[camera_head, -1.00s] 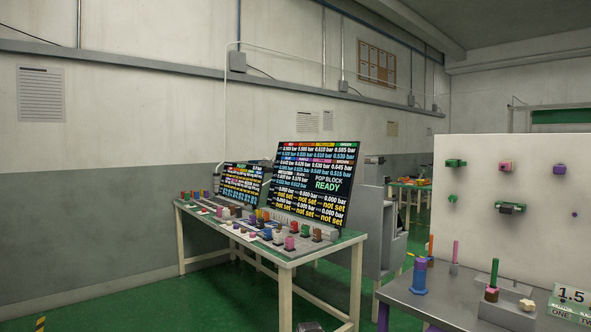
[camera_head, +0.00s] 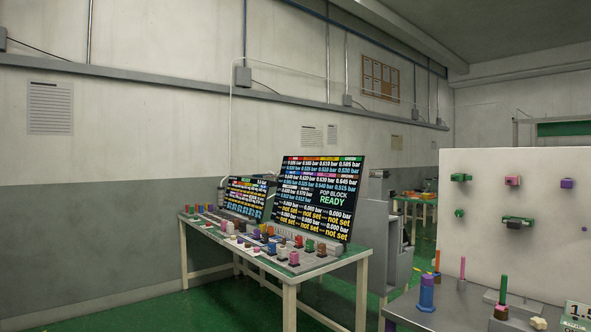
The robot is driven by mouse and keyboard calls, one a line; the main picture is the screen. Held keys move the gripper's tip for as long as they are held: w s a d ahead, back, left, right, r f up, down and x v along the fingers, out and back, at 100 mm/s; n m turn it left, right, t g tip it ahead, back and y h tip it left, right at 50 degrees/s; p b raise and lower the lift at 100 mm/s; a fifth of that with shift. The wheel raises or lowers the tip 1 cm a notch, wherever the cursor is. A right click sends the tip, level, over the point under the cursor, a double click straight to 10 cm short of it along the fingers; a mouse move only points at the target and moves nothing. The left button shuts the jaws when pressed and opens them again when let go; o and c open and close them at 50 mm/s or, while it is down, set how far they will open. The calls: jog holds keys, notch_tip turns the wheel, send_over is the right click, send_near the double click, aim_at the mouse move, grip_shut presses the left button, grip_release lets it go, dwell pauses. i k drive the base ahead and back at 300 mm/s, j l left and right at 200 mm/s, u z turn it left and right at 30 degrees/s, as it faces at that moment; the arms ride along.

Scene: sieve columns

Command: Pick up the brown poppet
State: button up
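Small coloured poppets stand in rows on a long table (camera_head: 347,258) in the middle of the view. A dark reddish-brown piece (camera_head: 321,249) stands near the table's right end, beside a green one (camera_head: 309,245). It is too small to tell for sure whether this is the brown poppet. My gripper is not in view.
Two screens (camera_head: 318,198) stand at the table's back; the larger reads "POP BLOCK READY". At right, a grey bench holds a blue peg (camera_head: 426,294) and a green stick (camera_head: 503,289) before a white panel (camera_head: 545,200). Green floor is clear in front of the table.

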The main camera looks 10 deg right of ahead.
aim_at(320, 247)
jog(key=i+j+z, duration=0.2)
jog(key=j, duration=0.15)
jog(key=i+j+z, duration=0.25)
jog(key=j+z, duration=0.2)
jog(key=j, duration=0.25)
